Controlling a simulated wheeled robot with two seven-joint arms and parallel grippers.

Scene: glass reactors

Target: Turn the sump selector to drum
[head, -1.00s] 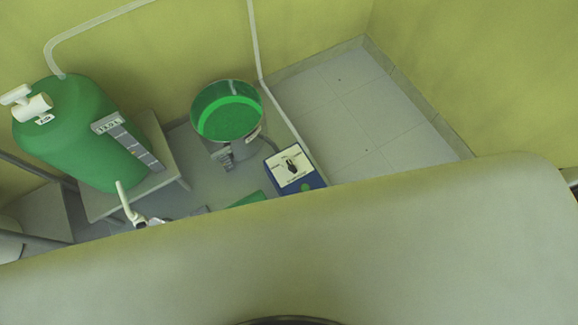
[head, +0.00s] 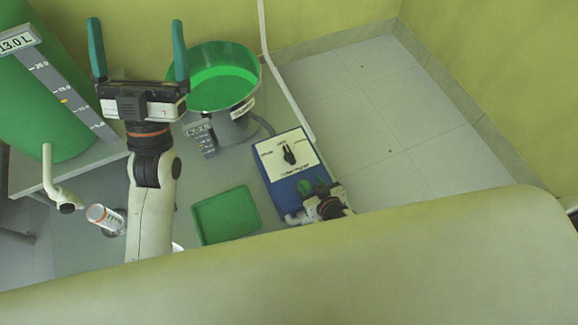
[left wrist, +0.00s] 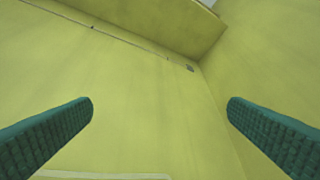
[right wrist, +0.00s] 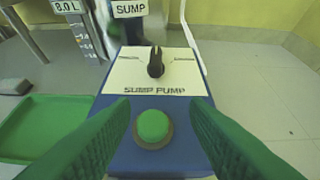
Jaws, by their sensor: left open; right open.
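The sump pump box (head: 275,182) is blue with a white top plate and stands on the grey floor platform. Its black selector knob (head: 289,155) also shows in the right wrist view (right wrist: 155,62), its pointer roughly upright between a left and a right marking too small to read. A green button (right wrist: 153,128) sits below the knob. My right gripper (right wrist: 160,108) is open and empty, its fingers on either side of the button's line of sight, short of the knob. My left gripper (head: 136,28) is open and empty, raised left of the green sump pot (head: 222,80).
A green tank (head: 60,120) reading 13.0 L stands at the left. A green tray (head: 226,214) lies left of the pump box. A white pipe (head: 281,85) runs behind the box. Tiled floor on the right is clear.

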